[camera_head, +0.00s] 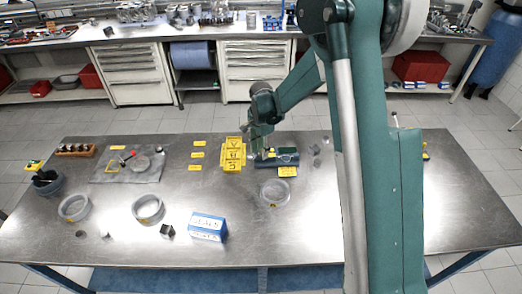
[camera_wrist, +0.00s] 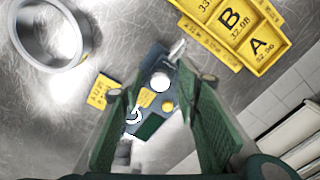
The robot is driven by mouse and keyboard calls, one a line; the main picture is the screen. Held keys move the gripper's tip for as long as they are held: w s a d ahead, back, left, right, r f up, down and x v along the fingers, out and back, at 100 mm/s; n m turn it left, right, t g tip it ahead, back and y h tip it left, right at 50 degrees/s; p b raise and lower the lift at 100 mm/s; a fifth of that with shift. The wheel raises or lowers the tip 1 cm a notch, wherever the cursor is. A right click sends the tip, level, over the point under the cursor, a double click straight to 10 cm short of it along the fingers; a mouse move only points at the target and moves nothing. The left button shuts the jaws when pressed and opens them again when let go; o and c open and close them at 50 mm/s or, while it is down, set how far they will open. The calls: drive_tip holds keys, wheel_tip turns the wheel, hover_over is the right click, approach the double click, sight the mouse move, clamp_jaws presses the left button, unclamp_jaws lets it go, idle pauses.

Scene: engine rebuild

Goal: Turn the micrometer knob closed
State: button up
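The micrometer sits in a dark blue-green stand (camera_head: 283,157) on the metal table, right of the yellow lettered tray. In the wrist view the stand (camera_wrist: 152,128) lies between and beyond my fingers, with a bright metal end (camera_wrist: 177,50) past its upper edge and a curved metal part (camera_wrist: 133,117) near the left finger. I cannot tell clearly which part is the knob. My gripper (camera_wrist: 160,95) is open, with its green fingers apart on either side of the stand and nothing visibly held. In the head view my gripper (camera_head: 258,142) is over the stand's left end, partly hiding the micrometer.
The yellow tray (camera_head: 233,154) stands close left of the stand. A yellow label (camera_head: 287,172) and a metal ring (camera_head: 276,193) lie in front. A blue box (camera_head: 208,226) and other rings (camera_head: 148,208) are nearer the front edge. Bare table shows around them.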

drive_tip(key=c, duration=0.9)
drive_tip(key=shift+n+b, duration=0.4)
drive_tip(key=n+b, duration=0.3)
drive_tip(key=n, duration=0.1)
drive_tip(key=shift+f, duration=0.15)
drive_tip(key=n+b, duration=0.3)
drive_tip(key=n, duration=0.3)
drive_tip(key=shift+n, duration=0.3)
drive_tip(key=n+b, duration=0.2)
drive_tip(key=n, duration=0.4)
drive_tip(key=shift+b, duration=0.3)
drive_tip(key=n+b, duration=0.1)
drive_tip(key=n, duration=0.5)
